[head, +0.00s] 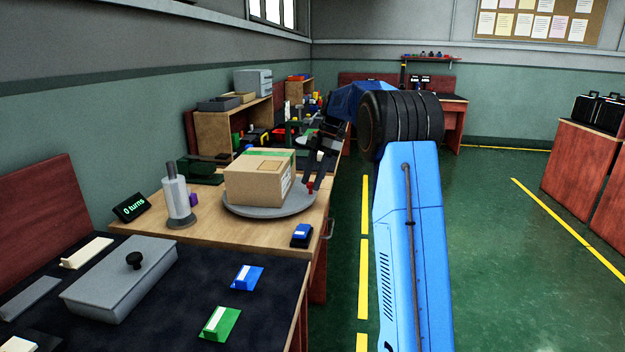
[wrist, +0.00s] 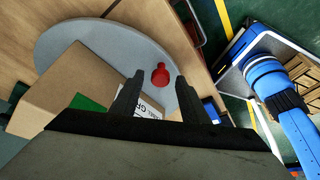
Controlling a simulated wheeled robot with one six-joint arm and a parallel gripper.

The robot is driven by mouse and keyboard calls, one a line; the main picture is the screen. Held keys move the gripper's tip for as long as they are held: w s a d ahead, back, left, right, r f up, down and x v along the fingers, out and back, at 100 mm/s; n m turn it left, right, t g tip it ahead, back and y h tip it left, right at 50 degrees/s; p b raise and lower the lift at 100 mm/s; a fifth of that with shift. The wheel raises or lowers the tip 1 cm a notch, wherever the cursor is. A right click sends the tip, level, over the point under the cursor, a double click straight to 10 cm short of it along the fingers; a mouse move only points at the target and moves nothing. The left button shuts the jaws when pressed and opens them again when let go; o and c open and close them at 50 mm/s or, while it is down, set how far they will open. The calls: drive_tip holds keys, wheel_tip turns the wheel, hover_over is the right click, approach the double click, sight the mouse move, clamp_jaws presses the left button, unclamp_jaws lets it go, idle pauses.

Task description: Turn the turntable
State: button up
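The turntable is a round grey disc (head: 284,210) on the wooden bench, also in the wrist view (wrist: 120,42). A cardboard box (head: 256,182) with green tape sits on it; the wrist view shows part of it (wrist: 62,88). A small red knob (head: 310,186) stands near the disc's rim. My gripper (head: 316,178) is at the knob on the near right side of the disc. In the wrist view my gripper (wrist: 159,78) has its two fingers apart, with the red knob (wrist: 161,74) showing between the tips. I cannot tell whether a finger touches it.
A grey lidded box (head: 118,280) lies on the nearer dark bench.

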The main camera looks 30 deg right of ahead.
drive_tip(key=v, duration=1.7)
drive_tip(key=shift+r, duration=0.2)
